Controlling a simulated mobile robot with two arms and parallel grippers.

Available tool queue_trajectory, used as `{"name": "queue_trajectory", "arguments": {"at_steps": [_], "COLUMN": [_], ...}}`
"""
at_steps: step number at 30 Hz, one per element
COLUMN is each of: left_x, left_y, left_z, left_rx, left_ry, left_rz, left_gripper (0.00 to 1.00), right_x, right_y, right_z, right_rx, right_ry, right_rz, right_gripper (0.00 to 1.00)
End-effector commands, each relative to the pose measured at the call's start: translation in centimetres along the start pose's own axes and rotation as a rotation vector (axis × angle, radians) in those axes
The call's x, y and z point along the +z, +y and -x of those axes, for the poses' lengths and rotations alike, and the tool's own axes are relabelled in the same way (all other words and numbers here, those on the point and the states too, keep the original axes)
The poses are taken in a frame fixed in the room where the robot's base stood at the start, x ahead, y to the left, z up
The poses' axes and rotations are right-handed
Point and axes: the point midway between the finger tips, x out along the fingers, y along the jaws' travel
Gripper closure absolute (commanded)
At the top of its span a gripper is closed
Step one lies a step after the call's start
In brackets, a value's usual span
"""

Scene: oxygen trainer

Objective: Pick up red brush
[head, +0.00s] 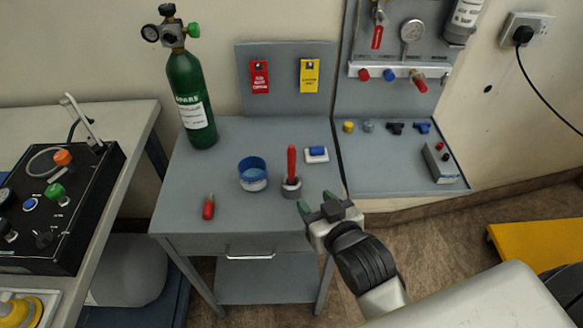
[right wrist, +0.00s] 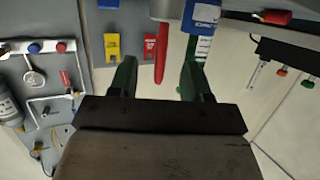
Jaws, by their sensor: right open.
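The red brush (head: 291,162) stands upright, handle up, in a small grey holder (head: 291,188) on the grey cart top. Its lower end is hidden in the holder. My right gripper (head: 319,203) is open and empty, just right of and nearer than the holder, apart from the brush. In the right wrist view, which looks upside down, the red brush (right wrist: 160,56) appears between the two fingers of my right gripper (right wrist: 159,66), further off. I do not see my left gripper.
A blue-rimmed cup (head: 253,175) stands left of the holder. A blue-and-white block (head: 316,154) lies to its right. A small red item (head: 209,207) lies at the front left. A green cylinder (head: 190,100) stands at the back left. The cart's front middle is clear.

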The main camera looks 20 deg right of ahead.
Motion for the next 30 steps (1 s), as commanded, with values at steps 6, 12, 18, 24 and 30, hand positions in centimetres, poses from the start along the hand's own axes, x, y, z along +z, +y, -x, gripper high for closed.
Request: {"name": "queue_trajectory", "arguments": {"at_steps": [6,12,18,24,30], "left_x": [0.0,0.0,0.0,0.0,0.1], "left_y": [-0.1,-0.1,-0.1,-0.1,-0.1], "left_z": [0.0,0.3,0.5,0.9,1.3], "left_rx": [-0.001,-0.001,-0.001,-0.001,0.000], "left_ry": [0.000,-0.001,-0.002,-0.002,-0.004], "left_rz": [0.000,0.000,0.000,-0.001,-0.001], "left_gripper": [0.57,0.57,0.57,0.57,0.57], "right_x": [-4.9,-6.4,-7.1,-7.8,-8.8], "right_y": [-0.7,-0.7,-0.7,-0.6,-0.5], "right_z": [-0.6,-2.9,-5.4,-6.8,-9.7], "right_rx": [-0.004,-0.005,-0.005,-0.004,-0.004], "right_ry": [0.260,0.296,0.293,0.293,0.292], "right_rz": [-0.010,-0.011,-0.011,-0.010,-0.010], "right_gripper": [0.52,0.52,0.52,0.52,0.52]}}
